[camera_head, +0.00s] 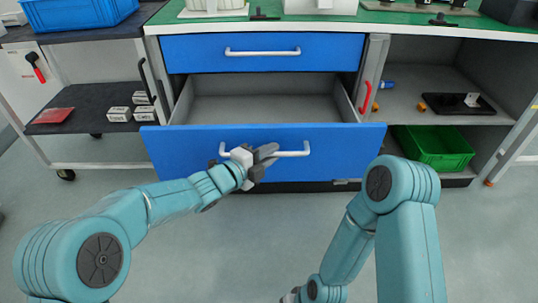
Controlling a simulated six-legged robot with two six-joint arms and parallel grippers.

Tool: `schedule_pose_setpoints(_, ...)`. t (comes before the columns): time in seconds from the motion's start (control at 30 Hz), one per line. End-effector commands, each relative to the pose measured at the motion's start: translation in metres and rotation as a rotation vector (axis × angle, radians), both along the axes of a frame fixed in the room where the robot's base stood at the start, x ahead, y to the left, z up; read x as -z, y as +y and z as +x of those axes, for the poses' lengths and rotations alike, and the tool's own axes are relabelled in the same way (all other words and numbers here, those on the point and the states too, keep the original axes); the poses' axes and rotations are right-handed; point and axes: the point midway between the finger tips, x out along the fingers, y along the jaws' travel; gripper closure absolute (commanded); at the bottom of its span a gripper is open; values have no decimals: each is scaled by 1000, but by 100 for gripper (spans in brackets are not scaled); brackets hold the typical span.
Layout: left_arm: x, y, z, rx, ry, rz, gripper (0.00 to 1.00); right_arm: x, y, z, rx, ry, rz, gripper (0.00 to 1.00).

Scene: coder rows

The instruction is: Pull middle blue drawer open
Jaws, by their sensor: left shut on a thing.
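The blue drawer (330,135) under the top one stands pulled out, and its grey inside (265,108) shows empty. Its white bar handle (292,153) runs across the front. My left gripper (262,157) is shut on this handle near its middle and covers part of it. The upper blue drawer (195,53) is closed, with its own white handle (262,53). My right arm hangs at the lower right; only a small part of the right gripper (290,297) shows at the bottom edge, and its jaws cannot be made out.
A cart (90,98) with a blue crate (78,14) and small boxes stands at the left. Open shelves at the right hold a green crate (435,146) and a dark tray (458,104). A green worktop (400,17) is above. The floor in front is clear.

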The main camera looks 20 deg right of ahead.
Motion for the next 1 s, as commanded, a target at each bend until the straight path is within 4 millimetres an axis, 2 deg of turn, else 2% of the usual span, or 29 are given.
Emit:
schedule_pose_setpoints(0.63, 1, 0, 4, -3, 2, 0, 100, 1, 0, 1, 1, -3, -1, 57)
schedule_pose_setpoints(0.67, 1, 0, 4, -3, 2, 0, 74, 1, 0, 1, 1, -3, -1, 57)
schedule_pose_setpoints(0.7, 1, 0, 4, -3, 2, 0, 62, 1, 0, 1, 0, -3, -1, 57)
schedule_pose_setpoints(1.0, 1, 1, 1, -1, 3, 1, 62, 0, 0, 1, 1, -2, 0, 57)
